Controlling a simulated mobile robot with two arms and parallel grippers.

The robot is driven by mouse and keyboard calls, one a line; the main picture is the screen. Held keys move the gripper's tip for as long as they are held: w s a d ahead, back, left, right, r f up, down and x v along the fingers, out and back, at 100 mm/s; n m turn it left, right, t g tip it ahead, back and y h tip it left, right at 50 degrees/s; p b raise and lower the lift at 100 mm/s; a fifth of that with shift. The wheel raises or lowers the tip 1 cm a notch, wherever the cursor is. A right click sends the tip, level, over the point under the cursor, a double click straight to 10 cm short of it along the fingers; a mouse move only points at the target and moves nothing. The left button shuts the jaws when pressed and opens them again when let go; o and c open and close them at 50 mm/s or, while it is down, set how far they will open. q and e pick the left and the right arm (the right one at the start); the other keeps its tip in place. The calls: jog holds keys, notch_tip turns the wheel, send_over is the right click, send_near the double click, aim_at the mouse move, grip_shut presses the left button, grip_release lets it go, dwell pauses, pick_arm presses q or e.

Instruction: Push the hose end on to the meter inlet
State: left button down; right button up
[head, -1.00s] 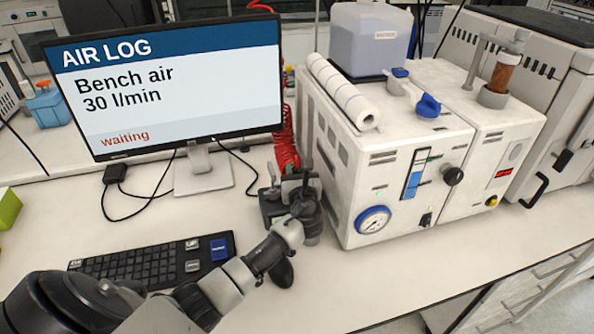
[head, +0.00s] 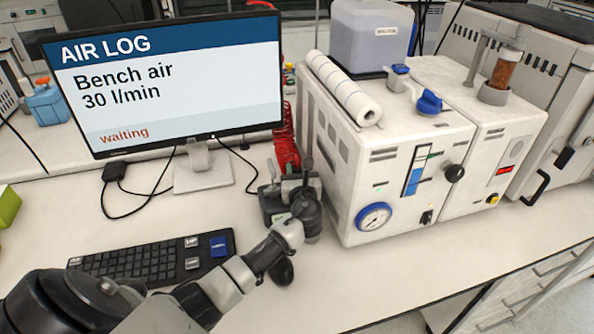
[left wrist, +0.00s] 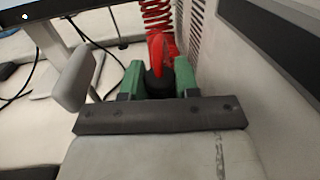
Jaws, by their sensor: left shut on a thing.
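The red coiled hose (head: 286,150) hangs behind my left gripper, between the monitor and the white unit. It also shows in the left wrist view (left wrist: 158,14). My left gripper (head: 291,181) is low beside the unit's left side. In the left wrist view its green fingers (left wrist: 159,75) are shut on a black hose end (left wrist: 160,84), with a red part rising behind it. In the head view the gripper hides the hose end. I cannot make out the meter inlet, nor tell whether the hose end touches anything. My right gripper is not in view.
The white unit (head: 392,150) carries a blue-rimmed gauge (head: 373,217), a paper roll and a blue-handled valve. A monitor (head: 170,85) reads "waiting". A keyboard (head: 150,262) and mouse (head: 282,271) lie in front. The bench is clear before the unit.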

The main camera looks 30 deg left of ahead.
pick_arm(q)
jog(key=shift+f, duration=0.25)
jog(key=shift+s+d+f, duration=0.1)
jog(key=shift+f, duration=0.3)
dwell(0.4)
jog(key=c, duration=0.9)
grip_release()
jog(key=shift+o, duration=0.8)
jog(key=shift+r, duration=0.15)
jog(key=o, duration=0.5)
jog(key=shift+r, duration=0.15)
jog(key=shift+r+p, duration=3.5)
jog(key=shift+p, duration=0.15)
